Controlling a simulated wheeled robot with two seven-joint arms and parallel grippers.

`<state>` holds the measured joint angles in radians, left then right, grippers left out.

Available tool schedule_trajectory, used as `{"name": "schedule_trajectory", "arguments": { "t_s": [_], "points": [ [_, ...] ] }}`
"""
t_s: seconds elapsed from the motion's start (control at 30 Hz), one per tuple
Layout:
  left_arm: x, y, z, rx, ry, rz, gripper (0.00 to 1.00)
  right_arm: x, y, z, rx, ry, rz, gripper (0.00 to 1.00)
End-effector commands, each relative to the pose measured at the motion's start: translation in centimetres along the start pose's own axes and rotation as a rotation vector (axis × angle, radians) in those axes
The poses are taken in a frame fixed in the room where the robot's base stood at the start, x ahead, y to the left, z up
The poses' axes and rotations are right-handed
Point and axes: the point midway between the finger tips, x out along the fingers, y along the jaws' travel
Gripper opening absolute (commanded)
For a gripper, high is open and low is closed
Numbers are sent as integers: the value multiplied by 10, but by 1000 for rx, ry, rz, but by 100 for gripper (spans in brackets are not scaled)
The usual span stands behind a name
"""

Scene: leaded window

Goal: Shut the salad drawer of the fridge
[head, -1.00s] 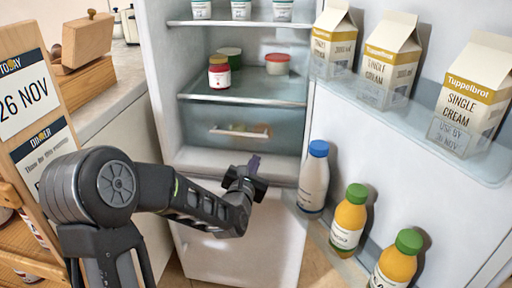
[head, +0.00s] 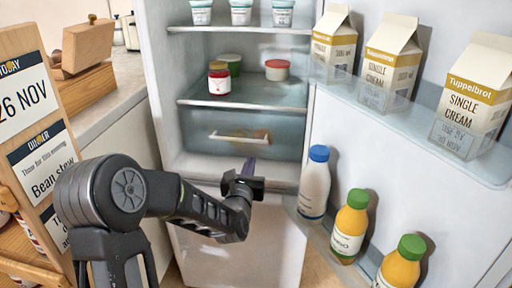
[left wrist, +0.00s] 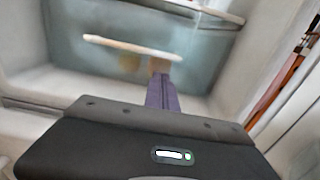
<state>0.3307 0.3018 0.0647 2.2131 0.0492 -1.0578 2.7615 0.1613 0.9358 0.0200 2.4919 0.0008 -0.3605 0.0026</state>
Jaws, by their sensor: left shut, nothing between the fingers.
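The salad drawer (head: 203,145) is a see-through, bluish box low inside the fridge, under the glass shelf, with a pale bar handle (head: 240,138). Blurred orange-brown contents show through its front. In the left wrist view, the drawer front (left wrist: 205,72) and handle (left wrist: 130,47) are ahead of the fingers. My left gripper (head: 249,164) is shut and empty, just below and right of the handle. In the left wrist view its purple-grey fingers (left wrist: 161,88) point at the lower drawer front; I cannot tell if they touch it. How far the drawer stands out is hard to judge.
The open fridge door at the right holds cream cartons (head: 390,62), a white bottle (head: 315,182) and orange juice bottles (head: 350,225). Jars (head: 219,81) stand on the glass shelf (head: 245,104) above the drawer. A wooden menu board (head: 28,110) stands at the left.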

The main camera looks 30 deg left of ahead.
Motion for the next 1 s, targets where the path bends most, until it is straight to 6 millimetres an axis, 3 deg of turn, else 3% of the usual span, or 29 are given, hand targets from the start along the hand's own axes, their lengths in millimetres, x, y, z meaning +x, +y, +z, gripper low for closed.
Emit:
{"name": "schedule_trajectory", "arguments": {
  "t_s": [0.3,0.5,1.0],
  "points": [
    [65,-1,-1,0,-1,-1,0,3,2,-1,2,3,1,36],
    [92,-1,0,0,-1,-1,0,5,3,-2,2,4,2,36],
    [102,0,-1,0,0,0,0,6,4,-2,3,5,2,36]
  ]
}}
